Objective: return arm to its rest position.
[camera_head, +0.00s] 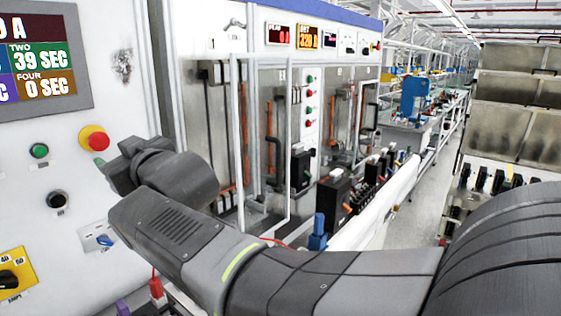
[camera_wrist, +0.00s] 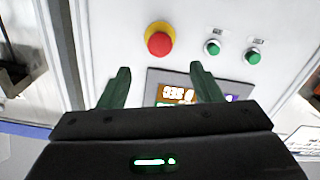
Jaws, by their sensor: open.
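My gripper (camera_wrist: 160,85) is open and empty in the wrist view, its two dark green fingers spread apart in front of a white control panel. In the head view, my arm reaches from the lower right to the panel at left. My gripper (camera_head: 102,166) is there near the panel face, mostly hidden by the wrist. A red emergency button on a yellow collar (camera_head: 95,139) is just above it. The same red button (camera_wrist: 159,42) shows beyond the fingers in the wrist view. I cannot tell whether a finger touches the panel.
The panel carries a display (camera_head: 42,60), a green button (camera_head: 39,151), a black button (camera_head: 57,199) and a yellow rotary switch (camera_head: 15,273). A glass-doored cabinet (camera_head: 262,140) stands behind my arm. Breakers sit on a bench (camera_head: 375,215). An aisle (camera_head: 425,190) is open at right.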

